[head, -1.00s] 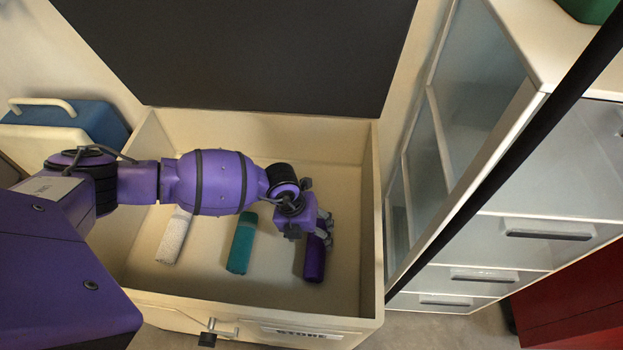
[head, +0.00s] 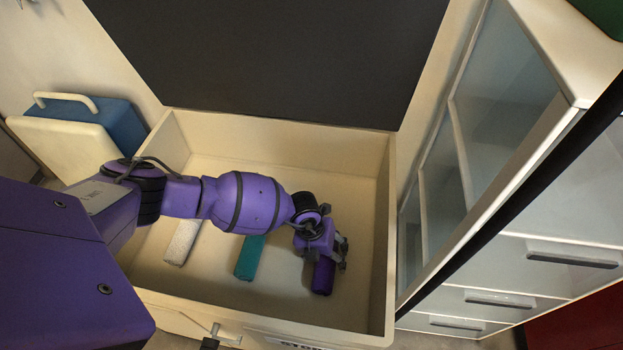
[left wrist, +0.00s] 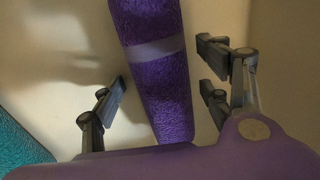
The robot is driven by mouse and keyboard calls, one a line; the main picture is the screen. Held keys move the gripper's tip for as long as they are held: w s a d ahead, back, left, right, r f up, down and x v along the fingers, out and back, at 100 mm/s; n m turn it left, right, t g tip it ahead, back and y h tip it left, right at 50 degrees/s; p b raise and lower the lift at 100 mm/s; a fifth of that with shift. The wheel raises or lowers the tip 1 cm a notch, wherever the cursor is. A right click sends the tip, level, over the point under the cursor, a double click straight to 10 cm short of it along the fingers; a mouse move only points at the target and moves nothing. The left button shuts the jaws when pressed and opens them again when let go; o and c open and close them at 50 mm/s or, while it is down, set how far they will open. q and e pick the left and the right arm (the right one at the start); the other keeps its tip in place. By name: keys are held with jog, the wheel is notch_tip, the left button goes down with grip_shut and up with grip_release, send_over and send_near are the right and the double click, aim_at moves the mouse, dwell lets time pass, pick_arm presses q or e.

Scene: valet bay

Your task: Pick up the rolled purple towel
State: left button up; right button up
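The rolled purple towel (head: 323,279) lies on the floor of the open cream chest, near its right side. In the left wrist view the towel (left wrist: 162,80) shows a pale band around it and runs from the top edge down between my fingers. My left gripper (head: 330,252) is over the towel's far part and hides it in the head view. In the left wrist view the gripper (left wrist: 163,85) is open, one finger on each side of the towel, with visible gaps. My right gripper is in neither view.
A teal rolled towel (head: 250,258) and a white one (head: 182,242) lie to the left in the chest (head: 390,230). The chest's dark lid (head: 270,60) stands open behind. A drawer cabinet (head: 560,255) stands at right, a blue and white cooler (head: 75,135) at left.

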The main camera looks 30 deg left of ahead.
pick_arm(q)
jog(key=shift+w+r, duration=0.1)
jog(key=shift+w, duration=0.05)
jog(key=c, duration=1)
